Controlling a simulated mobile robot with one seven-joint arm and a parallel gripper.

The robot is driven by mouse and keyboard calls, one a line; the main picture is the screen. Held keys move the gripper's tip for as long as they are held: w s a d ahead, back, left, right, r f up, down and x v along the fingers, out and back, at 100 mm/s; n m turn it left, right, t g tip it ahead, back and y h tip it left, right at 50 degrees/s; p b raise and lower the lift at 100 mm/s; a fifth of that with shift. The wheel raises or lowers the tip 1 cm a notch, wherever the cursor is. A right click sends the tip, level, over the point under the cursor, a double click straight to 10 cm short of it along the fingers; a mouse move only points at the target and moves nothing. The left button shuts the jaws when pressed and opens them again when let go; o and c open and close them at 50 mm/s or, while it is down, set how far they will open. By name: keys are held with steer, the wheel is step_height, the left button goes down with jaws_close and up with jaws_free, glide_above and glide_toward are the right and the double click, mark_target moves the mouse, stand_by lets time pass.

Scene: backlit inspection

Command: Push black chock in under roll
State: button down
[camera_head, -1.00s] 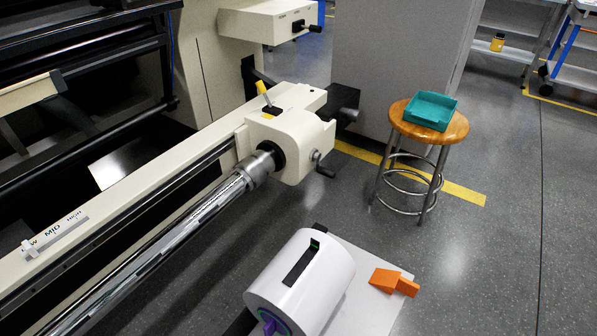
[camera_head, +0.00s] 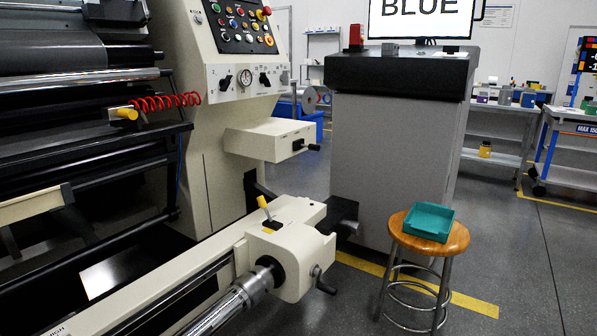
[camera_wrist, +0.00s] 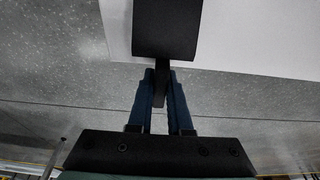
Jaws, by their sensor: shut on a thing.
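In the wrist view, the black chock (camera_wrist: 167,30) is at the top centre, with a narrow black handle running down from it. My gripper (camera_wrist: 161,78) has its two blue fingers closed on that handle. The chock's far end is cut off by the top of the picture, so I cannot tell whether it touches anything. A white flat surface (camera_wrist: 255,38) lies behind the chock, with speckled grey floor around it. The roll is not in the head view now, and I cannot make it out in the wrist view. My gripper does not show in the head view.
In the head view, a cream machine with a metal shaft (camera_head: 222,312) fills the left. A wooden stool (camera_head: 457,240) holds a teal tray (camera_head: 428,222). A grey cabinet (camera_head: 390,150) stands behind, under a screen reading BLUE (camera_head: 425,18). Floor right of the stool is clear.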

steer(key=shift+r, duration=0.1)
steer(key=shift+r+p, duration=2.45)
steer(key=shift+p, duration=0.2)
steer(key=shift+w, duration=0.15)
